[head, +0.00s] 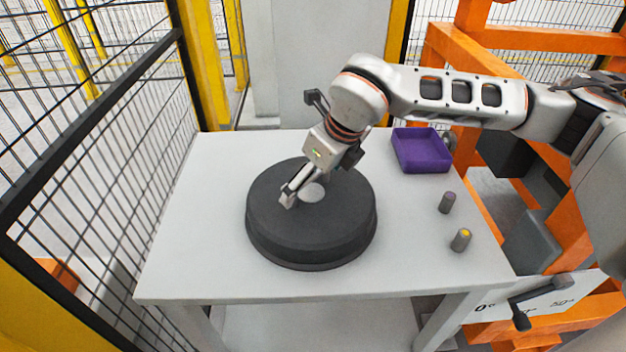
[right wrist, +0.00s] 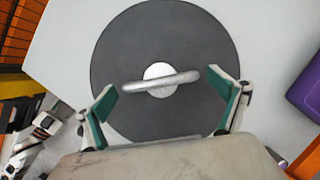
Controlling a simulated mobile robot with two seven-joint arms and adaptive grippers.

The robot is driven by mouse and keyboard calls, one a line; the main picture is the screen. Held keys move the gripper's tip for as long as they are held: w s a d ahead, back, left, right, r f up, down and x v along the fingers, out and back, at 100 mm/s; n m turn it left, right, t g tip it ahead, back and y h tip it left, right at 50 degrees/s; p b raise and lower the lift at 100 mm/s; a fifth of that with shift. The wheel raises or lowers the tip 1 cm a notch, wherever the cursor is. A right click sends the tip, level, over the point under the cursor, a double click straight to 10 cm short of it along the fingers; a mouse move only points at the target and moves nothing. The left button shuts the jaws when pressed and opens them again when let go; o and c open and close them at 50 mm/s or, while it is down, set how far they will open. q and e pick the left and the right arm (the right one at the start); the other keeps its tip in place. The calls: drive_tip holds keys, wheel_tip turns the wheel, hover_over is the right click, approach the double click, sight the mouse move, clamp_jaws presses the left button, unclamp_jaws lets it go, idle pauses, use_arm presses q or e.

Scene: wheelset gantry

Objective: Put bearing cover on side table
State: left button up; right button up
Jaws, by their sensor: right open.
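The bearing cover is a large dark grey disc (head: 335,225) lying flat on the white side table (head: 190,255). It has a pale round hub with a metal bar handle across it, which shows in the right wrist view (right wrist: 160,84). My right gripper (head: 290,198) is over the cover, at its middle. In the right wrist view my right gripper (right wrist: 170,98) is open, with its green-padded fingers apart on either side of the handle. I cannot tell the height of the fingers above the cover. My left gripper is not in view.
A purple bin (head: 422,152) stands at the table's back right. A mesh fence (head: 110,170) borders the left. The table's left side is clear.

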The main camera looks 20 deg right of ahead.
drive_tip(key=p+v, duration=0.1)
drive_tip(key=v, duration=1.1)
